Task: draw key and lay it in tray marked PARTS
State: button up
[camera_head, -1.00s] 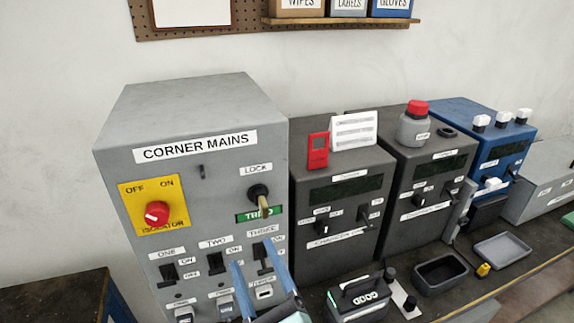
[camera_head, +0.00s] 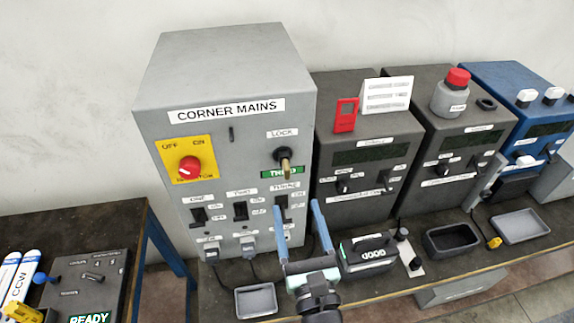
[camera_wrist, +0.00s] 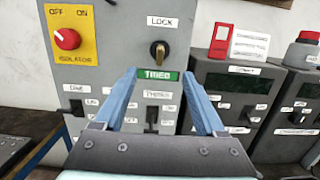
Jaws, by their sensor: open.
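The brass key (camera_head: 286,168) sits in the black lock barrel on the front of the grey CORNER MAINS box (camera_head: 225,70), under the LOCK label. It also shows in the wrist view (camera_wrist: 159,52). My gripper (camera_head: 296,205) is open and empty, its blue fingers in front of the box, below the key and apart from it. In the wrist view the fingertips (camera_wrist: 160,73) stand either side of the green THIRD label. Several shallow trays are on the bench: a grey one (camera_head: 256,313), a black one (camera_head: 427,244) and another grey one (camera_head: 548,238). No PARTS marking is readable.
A red isolator knob (camera_head: 189,168) and several switches are on the box front. A black device reading GOOD (camera_head: 370,268) stands on the bench right of my gripper. Dark instruments (camera_head: 355,215) stand right of the box. A side table (camera_head: 60,220) is at left.

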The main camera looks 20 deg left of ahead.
aim_at(288, 176)
jog(key=shift+x, duration=4.4)
grip_shut()
jog(key=v, duration=0.6)
